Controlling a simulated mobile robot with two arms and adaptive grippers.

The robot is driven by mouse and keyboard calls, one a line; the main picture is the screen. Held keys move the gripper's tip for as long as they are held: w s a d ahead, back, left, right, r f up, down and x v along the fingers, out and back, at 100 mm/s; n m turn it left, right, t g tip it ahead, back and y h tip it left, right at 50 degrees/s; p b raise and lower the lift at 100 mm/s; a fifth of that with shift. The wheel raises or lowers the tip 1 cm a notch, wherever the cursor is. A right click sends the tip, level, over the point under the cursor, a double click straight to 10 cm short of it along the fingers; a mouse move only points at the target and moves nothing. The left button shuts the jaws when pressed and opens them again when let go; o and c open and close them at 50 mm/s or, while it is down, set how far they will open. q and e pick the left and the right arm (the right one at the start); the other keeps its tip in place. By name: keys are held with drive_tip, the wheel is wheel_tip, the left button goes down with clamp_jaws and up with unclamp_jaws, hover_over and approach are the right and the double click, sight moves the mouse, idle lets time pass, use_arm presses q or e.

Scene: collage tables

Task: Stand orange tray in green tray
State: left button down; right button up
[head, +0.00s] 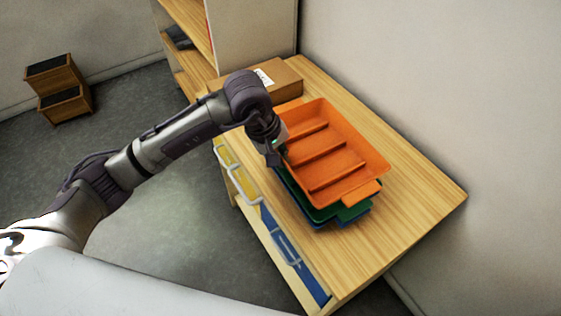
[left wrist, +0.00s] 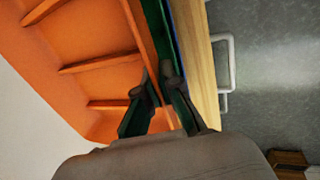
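The orange tray (head: 335,152), with several cross ribs inside, is over the green tray (head: 325,212) on the wooden table. The green tray shows only along its left and front edges; the rest is hidden. My left gripper (head: 281,154) is at the orange tray's left long side. In the left wrist view the left gripper's fingers (left wrist: 157,82) are closed on the side wall of the orange tray (left wrist: 90,55), one finger on each side. Whether the orange tray rests fully in the green tray cannot be told. My right gripper is not in view.
A blue tray (head: 352,222) shows under the green one. A cardboard box (head: 286,74) is at the table's back, by a shelf (head: 188,22). The table (head: 415,190) is clear to the right, near the wall. Drawer handles stick out at the table's left side.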

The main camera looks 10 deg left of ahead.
sight(280, 172)
use_arm(q)
wheel_tip(280, 172, down, 3)
drive_tip(key=shift+f+p, duration=0.2)
drive_tip(key=shift+p, duration=0.5)
drive_tip(key=shift+s+f, duration=0.1)
drive_tip(key=shift+f, duration=0.1)
drive_tip(key=shift+s+f, duration=0.1)
drive_tip(key=shift+f, duration=0.05)
drive_tip(key=shift+s+a+f+b, duration=0.1)
drive_tip(key=shift+s+f+b, duration=0.1)
drive_tip(key=shift+f+b, duration=0.25)
drive_tip(key=c, duration=1.5)
unclamp_jaws()
drive_tip(key=shift+s+r, duration=0.1)
drive_tip(key=shift+s, duration=0.05)
drive_tip(key=shift+o, duration=0.9)
drive_tip(key=shift+w, duration=0.25)
drive_tip(key=shift+w+d, duration=0.2)
drive_tip(key=shift+w, duration=0.1)
drive_tip(key=shift+s+a, duration=0.1)
drive_tip(key=shift+s, duration=0.05)
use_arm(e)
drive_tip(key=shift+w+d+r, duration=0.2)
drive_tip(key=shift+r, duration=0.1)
